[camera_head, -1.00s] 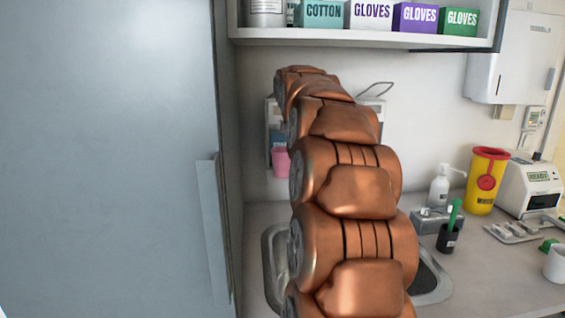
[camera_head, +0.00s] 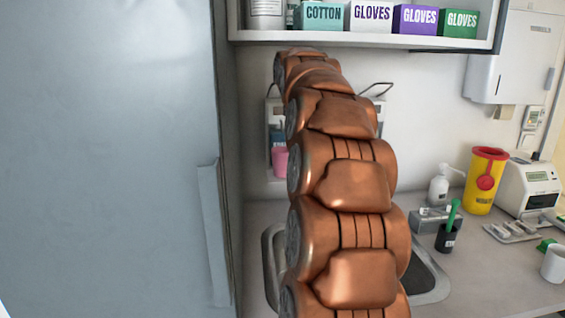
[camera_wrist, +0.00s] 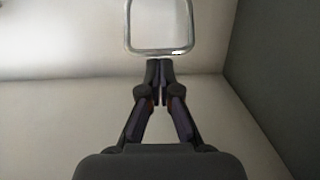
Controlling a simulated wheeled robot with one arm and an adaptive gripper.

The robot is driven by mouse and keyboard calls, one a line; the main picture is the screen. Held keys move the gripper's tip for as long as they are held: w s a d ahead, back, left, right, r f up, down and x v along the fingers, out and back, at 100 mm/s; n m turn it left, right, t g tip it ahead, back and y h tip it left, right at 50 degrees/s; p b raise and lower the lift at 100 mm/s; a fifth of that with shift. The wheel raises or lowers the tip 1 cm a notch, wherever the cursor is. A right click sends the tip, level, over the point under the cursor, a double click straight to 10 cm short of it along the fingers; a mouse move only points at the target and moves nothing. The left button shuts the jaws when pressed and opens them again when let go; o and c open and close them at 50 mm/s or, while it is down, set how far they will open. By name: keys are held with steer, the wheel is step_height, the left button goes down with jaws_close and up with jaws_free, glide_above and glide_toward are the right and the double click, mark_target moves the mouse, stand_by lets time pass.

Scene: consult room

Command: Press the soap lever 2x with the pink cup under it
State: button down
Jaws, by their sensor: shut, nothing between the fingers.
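The pink cup (camera_head: 280,161) is at the lower left of the wall-mounted dispenser unit (camera_head: 271,115), beside my arm. My arm hides the middle of that unit, so what is directly above the cup is only partly seen. A bent-wire lever (camera_head: 379,84) sticks out on the unit's right side. In the wrist view a wire lever loop (camera_wrist: 160,51) lies just beyond the tips of my gripper (camera_wrist: 159,65). The fingers are shut with nothing between them; whether they touch the wire is unclear. My gripper is hidden in the head view.
A shelf (camera_head: 360,39) with glove and cotton boxes hangs above my arm. A tall grey cabinet (camera_head: 110,150) stands close on the left. The sink (camera_head: 430,285) is below. A pump bottle (camera_head: 439,187) and yellow bin (camera_head: 483,190) stand right on the counter.

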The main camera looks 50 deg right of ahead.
steer(key=shift+s, duration=0.1)
stand_by(0.4)
steer(key=f+b+v, duration=0.1)
steer(key=b+v, duration=0.4)
steer(key=v, duration=0.5)
stand_by(0.4)
steer(key=shift+a+f, duration=0.1)
stand_by(0.6)
